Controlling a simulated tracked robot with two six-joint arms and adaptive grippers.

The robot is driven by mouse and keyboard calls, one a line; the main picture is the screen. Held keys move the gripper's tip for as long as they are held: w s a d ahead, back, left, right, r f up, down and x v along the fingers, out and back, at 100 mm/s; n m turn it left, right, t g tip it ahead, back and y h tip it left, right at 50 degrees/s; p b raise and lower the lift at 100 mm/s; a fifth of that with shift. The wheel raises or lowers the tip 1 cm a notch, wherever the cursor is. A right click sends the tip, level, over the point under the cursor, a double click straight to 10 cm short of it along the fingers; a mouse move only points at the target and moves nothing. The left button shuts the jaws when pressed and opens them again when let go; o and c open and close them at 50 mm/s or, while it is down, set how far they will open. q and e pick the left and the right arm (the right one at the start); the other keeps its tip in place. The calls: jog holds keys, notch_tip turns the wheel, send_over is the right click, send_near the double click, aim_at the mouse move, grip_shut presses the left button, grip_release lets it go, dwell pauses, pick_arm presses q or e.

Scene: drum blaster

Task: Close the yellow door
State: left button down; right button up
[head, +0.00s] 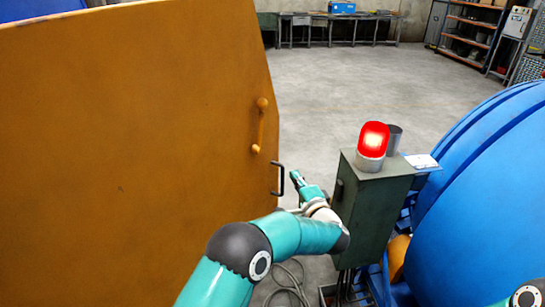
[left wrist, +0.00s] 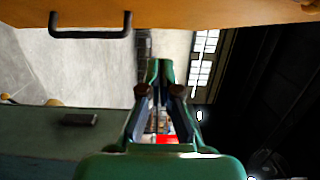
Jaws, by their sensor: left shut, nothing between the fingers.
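The yellow door (head: 120,150) is a large orange-yellow panel filling the left of the head view, standing open. It carries an orange knobbed handle (head: 261,125) and, below it at the edge, a black bar handle (head: 281,178). My left gripper (head: 294,176) is shut and empty, just right of the black handle and seemingly apart from it. In the left wrist view the shut fingers (left wrist: 160,66) point away below the door's edge (left wrist: 200,13), with the black handle (left wrist: 90,33) at upper left. My right gripper is out of view.
A grey-green cabinet (head: 370,210) with a lit red lamp (head: 373,140) stands close right of my left gripper. A big blue drum (head: 490,190) is at the right. Cables (head: 288,290) lie on the floor below. The floor (head: 340,85) behind is clear.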

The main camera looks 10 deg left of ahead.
pick_arm(q)
jog(key=x, duration=0.3)
jog(key=s+a+x, duration=0.1)
jog(key=x, duration=0.3)
jog(key=a+b+x, duration=0.1)
jog(key=x, duration=0.3)
jog(key=shift+a, duration=0.3)
jog(key=shift+w+a, duration=0.15)
jog(key=shift+a, duration=0.15)
jog(key=shift+r, duration=0.1)
